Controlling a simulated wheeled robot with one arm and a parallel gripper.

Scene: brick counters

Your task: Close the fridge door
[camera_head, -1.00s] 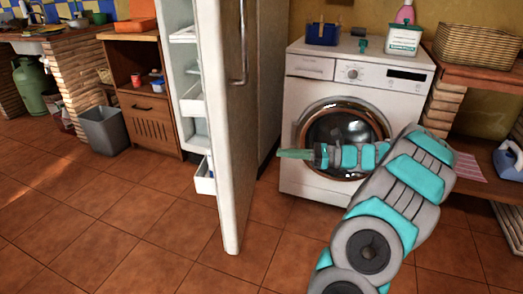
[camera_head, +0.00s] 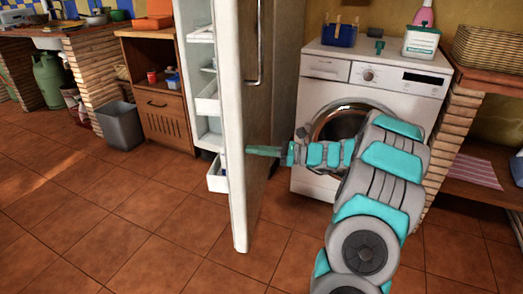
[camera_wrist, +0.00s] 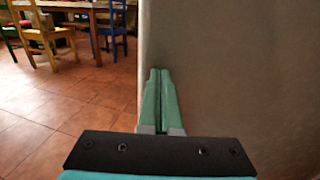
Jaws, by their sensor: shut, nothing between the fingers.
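The fridge door (camera_head: 239,130) stands open in the head view, seen nearly edge-on, with its handle (camera_head: 254,45) on the right side. White shelf bins (camera_head: 208,98) show on its left, inner side. My gripper (camera_head: 249,150) is at the door's outer face, below the handle, with its tips at or very near the surface. In the wrist view my gripper (camera_wrist: 161,75) has its two green fingers together and empty. The door's grey outer face (camera_wrist: 240,70) fills the right half there. I cannot tell whether the tips touch it.
A washing machine (camera_head: 365,110) stands right of the fridge, behind my arm. A wooden cabinet (camera_head: 160,95) and a grey bin (camera_head: 121,125) are at left. The tiled floor (camera_head: 120,210) in front is clear. Chairs (camera_wrist: 45,35) and a table (camera_wrist: 70,8) show in the wrist view.

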